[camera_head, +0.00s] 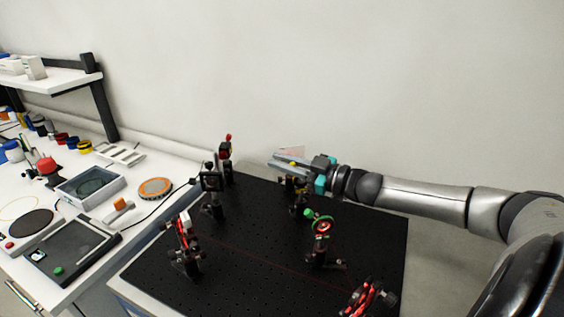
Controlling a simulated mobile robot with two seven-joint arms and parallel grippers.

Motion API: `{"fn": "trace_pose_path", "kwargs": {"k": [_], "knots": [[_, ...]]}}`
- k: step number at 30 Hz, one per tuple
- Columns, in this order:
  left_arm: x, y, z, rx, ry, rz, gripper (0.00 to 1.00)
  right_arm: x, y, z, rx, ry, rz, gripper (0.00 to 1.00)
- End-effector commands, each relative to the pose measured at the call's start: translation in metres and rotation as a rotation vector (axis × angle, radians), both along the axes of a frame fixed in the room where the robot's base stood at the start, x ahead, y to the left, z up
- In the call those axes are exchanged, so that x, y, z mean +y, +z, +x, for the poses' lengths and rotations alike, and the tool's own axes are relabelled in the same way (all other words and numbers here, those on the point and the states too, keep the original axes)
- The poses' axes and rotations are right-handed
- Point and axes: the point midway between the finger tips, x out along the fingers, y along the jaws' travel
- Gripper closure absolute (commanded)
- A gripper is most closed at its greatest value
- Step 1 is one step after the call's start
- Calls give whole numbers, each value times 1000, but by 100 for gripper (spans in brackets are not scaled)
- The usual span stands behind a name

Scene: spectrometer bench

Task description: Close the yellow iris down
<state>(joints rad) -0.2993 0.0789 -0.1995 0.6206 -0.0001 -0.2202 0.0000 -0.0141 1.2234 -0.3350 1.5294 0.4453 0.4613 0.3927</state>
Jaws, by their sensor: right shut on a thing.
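The yellow iris (299,207) stands on a dark post near the back of the black breadboard. Its upper part is largely hidden behind my right gripper. A small yellow knob (292,163) shows at the fingers of my right gripper (283,161), which reaches in from the right above the post. The gripper is shut on this yellow piece, which looks like the iris lever. The iris opening is hidden, so its size cannot be told. My left gripper is out of the picture.
Other mounts stand on the breadboard (240,270): a green-knobbed one (322,228) just in front, a dark square one (211,182) to the left, and red ones at front left (184,232) and front right (368,298). A cluttered white bench lies left.

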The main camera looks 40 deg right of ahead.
Motion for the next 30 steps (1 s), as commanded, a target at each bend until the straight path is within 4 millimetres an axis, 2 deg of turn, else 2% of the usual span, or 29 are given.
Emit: {"fn": "trace_pose_path", "kwargs": {"k": [12, 24, 25, 30], "knots": [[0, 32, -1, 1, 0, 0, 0, 7, -6, 4, 92, 0, -190, 100], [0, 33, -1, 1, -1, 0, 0, 8, -12, 4, 109, -1, -225, 100], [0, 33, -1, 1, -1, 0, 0, 8, -12, 4, 109, -1, -225, 82], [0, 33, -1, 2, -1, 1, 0, 8, -12, 4, 108, -1, -223, 63]]}}
